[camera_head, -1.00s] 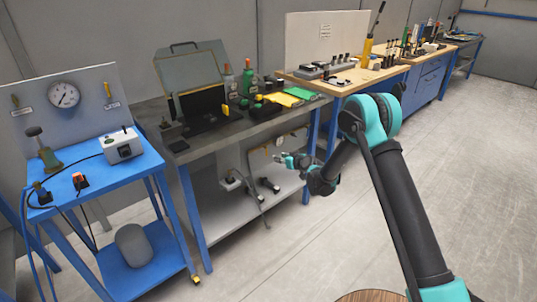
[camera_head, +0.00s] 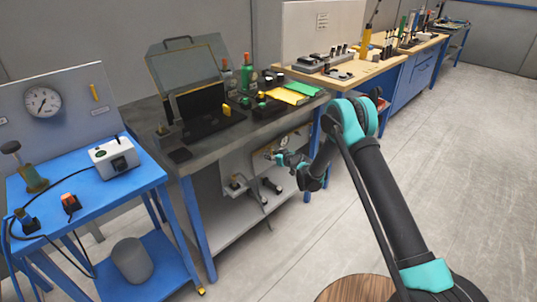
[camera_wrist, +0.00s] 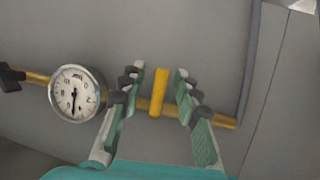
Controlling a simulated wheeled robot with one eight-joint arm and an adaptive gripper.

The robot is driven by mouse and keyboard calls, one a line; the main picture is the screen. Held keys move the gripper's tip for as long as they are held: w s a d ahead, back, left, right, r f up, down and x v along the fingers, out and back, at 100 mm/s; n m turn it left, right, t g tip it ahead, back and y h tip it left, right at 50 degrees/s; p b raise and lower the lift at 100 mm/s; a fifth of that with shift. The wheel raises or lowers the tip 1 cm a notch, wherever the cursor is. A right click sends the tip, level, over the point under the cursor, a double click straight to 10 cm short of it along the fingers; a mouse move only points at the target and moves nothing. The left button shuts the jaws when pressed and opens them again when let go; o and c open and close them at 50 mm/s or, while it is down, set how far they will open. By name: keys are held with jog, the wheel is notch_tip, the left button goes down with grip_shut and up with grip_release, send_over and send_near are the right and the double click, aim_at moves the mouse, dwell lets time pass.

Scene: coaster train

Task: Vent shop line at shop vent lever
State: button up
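A yellow lever (camera_wrist: 158,92) stands upright on a brass pipe (camera_wrist: 220,121) in the wrist view; I take it for the shop vent lever. A round gauge (camera_wrist: 77,93) sits on the same pipe to its left. My gripper (camera_wrist: 160,72) is open, with one finger on each side of the lever in the picture. I see gaps on both sides and no clear contact; the depth between fingertips and lever is hard to judge. In the head view my gripper (camera_head: 275,157) is small, below the dark bench top in front of a pale panel (camera_head: 240,162).
The dark bench (camera_head: 198,153) has its top above my gripper and a lower shelf (camera_head: 230,220) beneath. A blue cart (camera_head: 140,185) with a gauge board (camera_head: 75,75) stands at left. A wooden-topped bench (camera_head: 345,78) is behind. The floor at right is clear.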

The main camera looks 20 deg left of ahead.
jog(key=shift+c, duration=0.2)
grip_shut()
dwell(0.3)
jog(key=shift+s+a+r+m+g+y, duration=0.1)
jog(key=shift+s+m+g+y, duration=0.15)
jog(key=shift+m+g, duration=0.45)
jog(key=shift+s+a+r+m+g+y, duration=0.15)
jog(key=shift+s+m+g, duration=0.2)
jog(key=shift+m+g, duration=0.35)
jog(key=shift+s+a+r+m+g+y, duration=0.1)
jog(key=shift+s+m+g+y, duration=0.15)
jog(key=shift+m+g, duration=0.45)
jog(key=shift+s+m, duration=0.1)
jog(key=shift+m, duration=0.2)
